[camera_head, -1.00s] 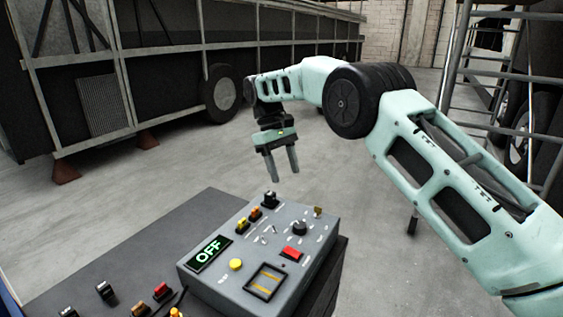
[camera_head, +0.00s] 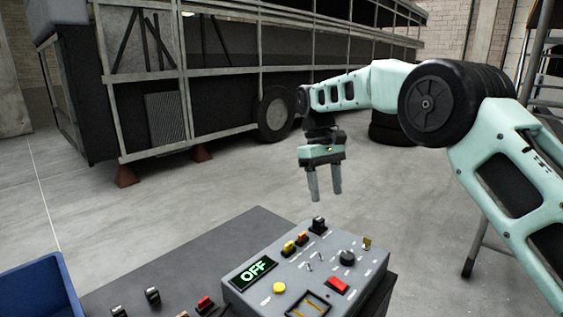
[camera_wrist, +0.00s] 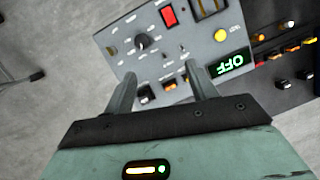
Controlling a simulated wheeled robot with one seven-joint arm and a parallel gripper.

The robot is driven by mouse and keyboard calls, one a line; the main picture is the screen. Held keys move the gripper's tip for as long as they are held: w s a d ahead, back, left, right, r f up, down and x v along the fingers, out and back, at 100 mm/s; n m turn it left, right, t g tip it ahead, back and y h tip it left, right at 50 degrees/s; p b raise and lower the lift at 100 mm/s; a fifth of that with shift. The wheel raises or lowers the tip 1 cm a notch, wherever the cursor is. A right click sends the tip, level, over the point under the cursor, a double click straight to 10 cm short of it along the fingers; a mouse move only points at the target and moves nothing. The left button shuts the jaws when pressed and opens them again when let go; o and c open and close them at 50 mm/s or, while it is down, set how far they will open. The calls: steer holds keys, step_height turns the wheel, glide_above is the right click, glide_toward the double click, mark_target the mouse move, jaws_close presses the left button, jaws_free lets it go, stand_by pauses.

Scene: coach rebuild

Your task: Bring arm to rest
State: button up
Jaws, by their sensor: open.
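My gripper (camera_head: 324,188) hangs at the end of my arm with its two fingers pointing down, apart and empty. In the head view it is above and behind the grey control box (camera_head: 262,297), clear of it. The box carries a display reading OFF (camera_head: 254,272), a yellow button (camera_head: 279,287), a red switch (camera_head: 337,285), a black knob (camera_head: 347,258) and several small toggles. In the wrist view my open fingers (camera_wrist: 165,90) show in front of the box, with the OFF display (camera_wrist: 228,62) to their right. Nothing is between the fingers.
The box stands on a dark bench top (camera_head: 185,262) with several loose switches (camera_head: 152,295). A blue bin (camera_head: 38,290) is at the lower left. A stripped coach frame (camera_head: 225,95) stands behind on stands and wheels. A ladder (camera_head: 540,60) is at the right. Open concrete floor lies between.

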steer(key=s+a+r+n+t+y, duration=0.1)
steer(key=s+a, duration=0.2)
steer(key=s, duration=0.7)
steer(key=s+a+r+t+y, duration=0.1)
steer(key=s+a, duration=0.2)
steer(key=s, duration=0.7)
steer(key=s+d+f, duration=0.2)
steer(key=s+d, duration=0.1)
steer(key=s, duration=0.6)
steer(key=s+d+f+t, duration=0.1)
steer(key=s+d+f, duration=0.2)
steer(key=s, duration=0.7)
steer(key=shift+f, duration=0.2)
steer(key=shift+d, duration=0.1)
